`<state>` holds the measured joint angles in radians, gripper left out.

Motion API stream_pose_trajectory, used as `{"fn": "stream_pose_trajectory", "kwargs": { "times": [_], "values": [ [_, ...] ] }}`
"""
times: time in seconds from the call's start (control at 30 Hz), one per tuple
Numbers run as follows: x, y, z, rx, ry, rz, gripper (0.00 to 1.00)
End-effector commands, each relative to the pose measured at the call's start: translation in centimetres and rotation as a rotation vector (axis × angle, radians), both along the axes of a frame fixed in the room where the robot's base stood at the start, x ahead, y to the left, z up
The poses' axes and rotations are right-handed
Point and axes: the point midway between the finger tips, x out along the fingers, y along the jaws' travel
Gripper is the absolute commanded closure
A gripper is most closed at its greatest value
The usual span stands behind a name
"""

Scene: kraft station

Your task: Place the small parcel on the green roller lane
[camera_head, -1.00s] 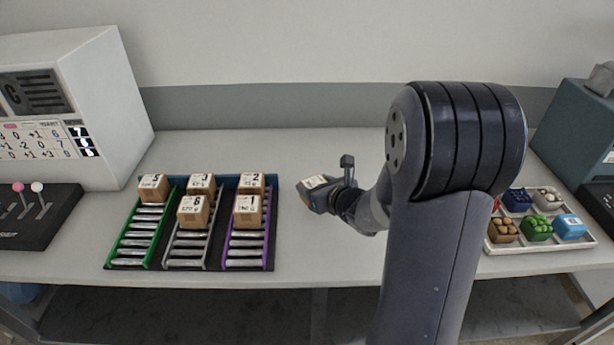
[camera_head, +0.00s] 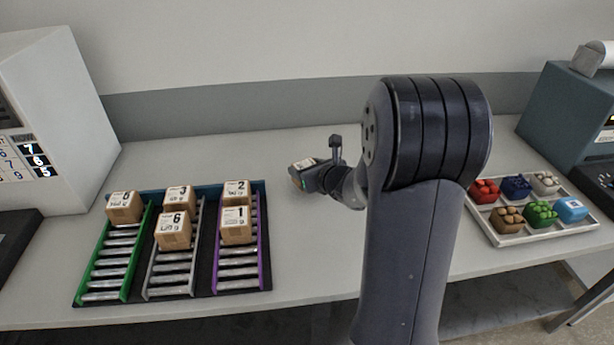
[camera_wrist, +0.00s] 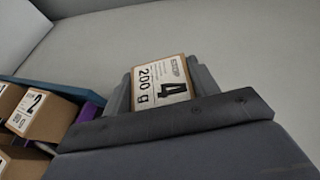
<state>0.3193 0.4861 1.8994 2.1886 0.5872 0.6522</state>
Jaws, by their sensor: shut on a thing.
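The small parcel (camera_wrist: 161,84) has a white label reading 4 and 200 g in the wrist view. My gripper (camera_head: 308,175) is shut on it and holds it by its sides, above the table right of the lanes. The parcel also shows in the head view (camera_head: 302,164), at the end of my arm. The green roller lane (camera_head: 113,258) is the leftmost of three lanes in a dark rack. One parcel (camera_head: 124,207) sits at its far end, and its nearer rollers are bare.
The grey lane (camera_head: 173,270) holds two parcels, the front one (camera_head: 173,232) marked 6. The purple lane (camera_head: 240,264) holds two, marked 2 (camera_head: 236,191) and 1 (camera_head: 236,224). A tray (camera_head: 508,236) of coloured goods stands right. A white display machine (camera_head: 55,110) stands left.

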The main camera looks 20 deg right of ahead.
Motion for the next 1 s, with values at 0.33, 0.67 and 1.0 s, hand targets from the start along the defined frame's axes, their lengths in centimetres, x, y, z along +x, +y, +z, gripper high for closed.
{"fn": "stream_pose_trajectory", "kwargs": {
  "times": [0.33,0.67,1.0],
  "values": [
    [0.0,0.0,-1.8,-0.001,-0.002,0.000,0.72],
    [0.0,0.0,-2.1,-0.001,0.000,0.000,0.35],
    [0.0,0.0,-2.1,-0.001,0.000,0.000,0.22]
  ]
}}
